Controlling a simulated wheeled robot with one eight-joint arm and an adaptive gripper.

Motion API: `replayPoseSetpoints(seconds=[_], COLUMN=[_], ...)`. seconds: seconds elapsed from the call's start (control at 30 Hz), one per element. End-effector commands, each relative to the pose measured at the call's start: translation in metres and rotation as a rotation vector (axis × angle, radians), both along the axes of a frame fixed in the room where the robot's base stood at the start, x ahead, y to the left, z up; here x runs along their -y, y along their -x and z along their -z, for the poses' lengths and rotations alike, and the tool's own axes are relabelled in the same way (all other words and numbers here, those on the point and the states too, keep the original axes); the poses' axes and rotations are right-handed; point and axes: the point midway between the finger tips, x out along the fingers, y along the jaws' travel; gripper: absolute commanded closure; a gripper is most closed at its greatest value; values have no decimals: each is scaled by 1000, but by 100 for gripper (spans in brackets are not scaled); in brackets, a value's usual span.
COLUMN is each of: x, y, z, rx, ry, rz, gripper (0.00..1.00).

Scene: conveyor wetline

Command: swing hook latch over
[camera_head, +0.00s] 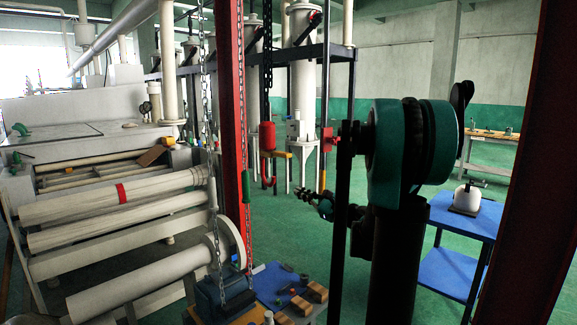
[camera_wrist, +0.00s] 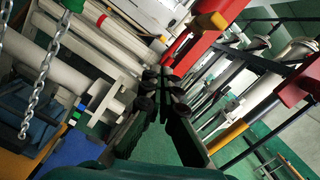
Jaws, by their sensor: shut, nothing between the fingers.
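A red hook block (camera_head: 267,136) hangs from a dark chain in the middle of the head view. A red J-shaped hook (camera_head: 272,181) is below it. A yellow bar (camera_head: 281,154), which looks like the latch, sticks out to the right between block and hook. In the wrist view the red body (camera_wrist: 225,9) is at the top, with a yellow piece (camera_wrist: 209,23) on it. My gripper (camera_head: 301,193) is right of the hook and slightly lower, apart from it. In the wrist view its dark fingers (camera_wrist: 162,84) are together and empty. The hook's opening is not clear there.
A red post (camera_head: 231,110) and hanging chains (camera_head: 211,130) stand left of the hook. White rollers (camera_head: 120,195) fill the left. A black post (camera_head: 340,220) is near my arm. A blue table (camera_head: 455,215) stands right.

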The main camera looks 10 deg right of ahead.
Motion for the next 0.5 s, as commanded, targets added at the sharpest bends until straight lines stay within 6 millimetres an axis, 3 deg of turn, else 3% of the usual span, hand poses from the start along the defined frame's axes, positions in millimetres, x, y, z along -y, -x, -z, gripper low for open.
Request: replayPoseSetpoints(seconds=[0.2, 0.5], x=[22, 18], y=[-13, -28], z=[-14, -21], rx=[-144, -181], ry=[-354, -440], rz=[-18, -29], gripper=[100, 100])
